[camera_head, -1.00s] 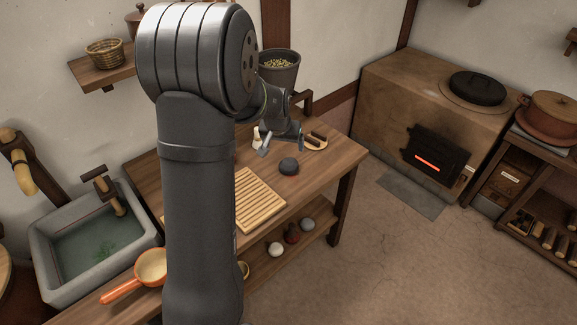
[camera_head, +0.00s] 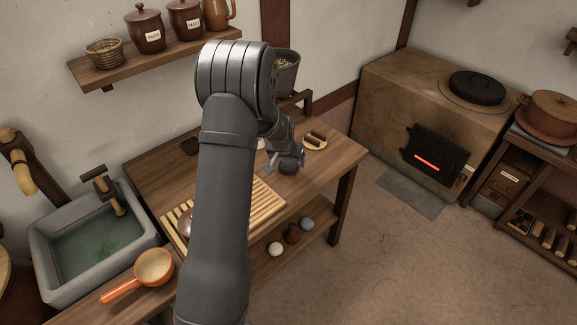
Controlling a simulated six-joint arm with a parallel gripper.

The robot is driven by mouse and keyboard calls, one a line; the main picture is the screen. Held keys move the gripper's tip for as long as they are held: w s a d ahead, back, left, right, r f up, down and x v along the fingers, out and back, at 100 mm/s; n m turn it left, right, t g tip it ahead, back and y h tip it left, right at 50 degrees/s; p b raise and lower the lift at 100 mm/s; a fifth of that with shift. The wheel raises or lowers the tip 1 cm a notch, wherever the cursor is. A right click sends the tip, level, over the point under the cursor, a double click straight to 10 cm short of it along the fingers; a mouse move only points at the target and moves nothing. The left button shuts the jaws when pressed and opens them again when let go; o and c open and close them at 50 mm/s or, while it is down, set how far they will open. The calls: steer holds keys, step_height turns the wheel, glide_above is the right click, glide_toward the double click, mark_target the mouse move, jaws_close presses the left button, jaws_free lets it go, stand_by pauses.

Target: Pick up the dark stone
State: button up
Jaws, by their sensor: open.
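The dark stone (camera_head: 288,168) is a small, rounded, nearly black lump on the wooden table (camera_head: 328,172), near its right end. My gripper (camera_head: 285,162) is open and right at the stone, with its fingers reaching down around or just above it. The fingers hide the stone's upper part. I cannot tell whether they touch it.
A slatted wooden rack (camera_head: 262,204) lies left of the stone, partly behind my arm. A small board with dark pieces (camera_head: 315,142) lies behind the stone to the right. A dark bucket (camera_head: 286,75) stands at the back. The table is bare to the stone's right.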

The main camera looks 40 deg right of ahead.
mark_target(288, 162)
steer(key=shift+w+x, duration=0.15)
steer(key=shift+x, duration=1.15)
steer(key=shift+w+x, duration=0.15)
steer(key=shift+x, duration=1.15)
steer(key=shift+d+r, duration=0.1)
steer(key=shift+c, duration=0.3)
steer(key=c, duration=1.1)
steer(key=shift+c, duration=0.7)
steer(key=shift+r, duration=0.15)
